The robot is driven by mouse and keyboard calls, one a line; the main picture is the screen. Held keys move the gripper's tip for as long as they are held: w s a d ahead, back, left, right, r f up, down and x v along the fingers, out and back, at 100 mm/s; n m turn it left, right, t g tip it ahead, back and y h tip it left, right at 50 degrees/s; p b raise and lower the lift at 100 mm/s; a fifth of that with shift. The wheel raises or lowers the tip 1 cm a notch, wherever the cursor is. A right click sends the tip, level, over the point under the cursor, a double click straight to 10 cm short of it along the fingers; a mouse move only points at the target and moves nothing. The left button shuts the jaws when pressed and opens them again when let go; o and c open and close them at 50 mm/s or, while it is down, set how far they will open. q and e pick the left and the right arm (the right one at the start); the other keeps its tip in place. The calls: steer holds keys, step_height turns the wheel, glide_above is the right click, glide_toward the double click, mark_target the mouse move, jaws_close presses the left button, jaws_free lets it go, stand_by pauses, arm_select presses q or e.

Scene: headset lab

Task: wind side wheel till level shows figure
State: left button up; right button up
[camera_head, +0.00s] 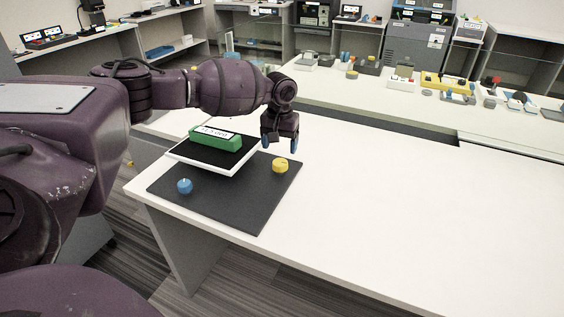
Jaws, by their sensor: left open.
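A green level block (215,138) with a white label strip lies on a raised, white-edged plate (210,162); its figures are too small to read. The plate stands above a dark square base (235,205) on the white table. A blue side wheel (185,186) sits at the base's front left, and a yellow side wheel (280,165) at its right. My left gripper (280,145) is open, with blue fingertips pointing down, above and just behind the yellow wheel. It appears apart from the wheel. My right gripper is not in view.
The white table (400,220) is clear to the right of the base. A back counter holds several small devices, among them a yellow tray (447,83). My left arm reaches across from the left, above the level and plate.

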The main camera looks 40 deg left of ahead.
mark_target(280, 162)
arm_select(q)
step_height(280, 162, down, 5)
steer(key=shift+f+b, duration=0.2)
steer(key=shift+b, duration=0.35)
steer(key=shift+f, duration=0.35)
steer(key=shift+c, duration=0.4)
steer(key=c, duration=0.8)
steer(key=shift+c, duration=0.2)
